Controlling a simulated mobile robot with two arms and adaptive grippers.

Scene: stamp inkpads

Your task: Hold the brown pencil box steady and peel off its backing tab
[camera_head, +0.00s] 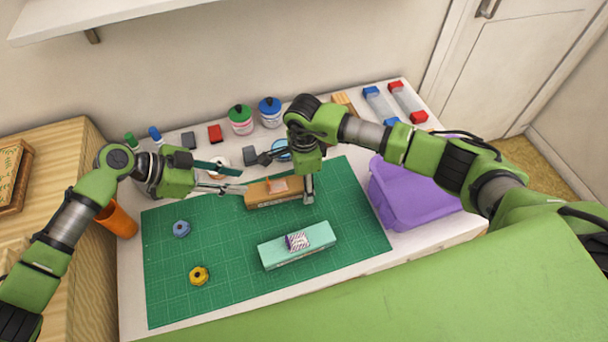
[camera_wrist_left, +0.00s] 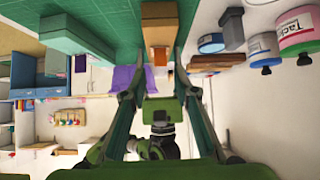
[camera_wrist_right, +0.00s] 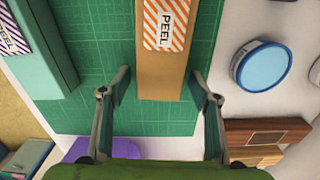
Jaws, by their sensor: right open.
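The brown pencil box (camera_head: 258,198) lies at the back of the green cutting mat. Its orange-striped PEEL label (camera_wrist_right: 165,25) is on top; I cannot make out a lifted tab. My left gripper (camera_head: 245,181) is at the box's left end, fingers apart. In the left wrist view (camera_wrist_left: 158,65) its fingertips lie near both sides of the end face (camera_wrist_left: 159,53); I cannot tell whether they press on it. My right gripper (camera_head: 308,188) is at the box's right end, pointing down. In the right wrist view (camera_wrist_right: 160,88) it is open and empty, fingers either side of the box.
A teal box (camera_head: 285,252) with a purple-striped label lies in front on the mat (camera_head: 225,235). Blue (camera_head: 181,228) and yellow (camera_head: 199,275) knob-like pieces lie left. A purple bin (camera_head: 415,200) stands right. Jars, including a green-lidded one (camera_head: 240,120), and small blocks line the back.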

